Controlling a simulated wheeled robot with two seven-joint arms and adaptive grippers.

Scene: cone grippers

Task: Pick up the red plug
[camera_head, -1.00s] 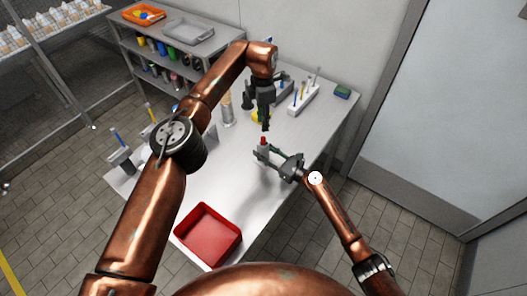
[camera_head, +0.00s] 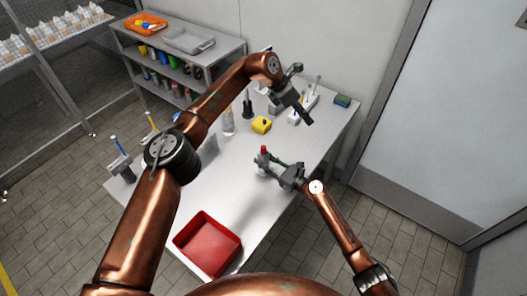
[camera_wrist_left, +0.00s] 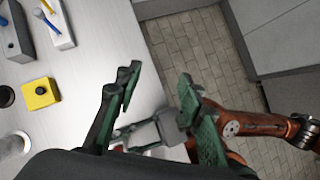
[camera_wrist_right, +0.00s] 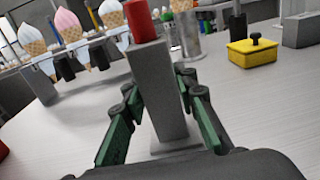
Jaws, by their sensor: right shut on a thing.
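The red plug (camera_head: 264,149) sits upright on top of a grey block (camera_wrist_right: 158,95); it also shows in the right wrist view (camera_wrist_right: 139,22). My right gripper (camera_head: 263,166) is shut on the grey block, with its fingers on either side below the plug. The block stands upright at the table. My left gripper (camera_head: 307,112) is open and empty, apart from the plug, toward the table's far right side. In the left wrist view its green-padded fingers (camera_wrist_left: 155,115) are spread.
A red tray (camera_head: 208,243) lies at the table's near edge. A yellow box with a black knob (camera_head: 261,125) and a white holder with upright tools (camera_head: 298,115) stand farther back. Ice cream cones (camera_wrist_right: 68,24) show in the right wrist view. The table's middle is mostly clear.

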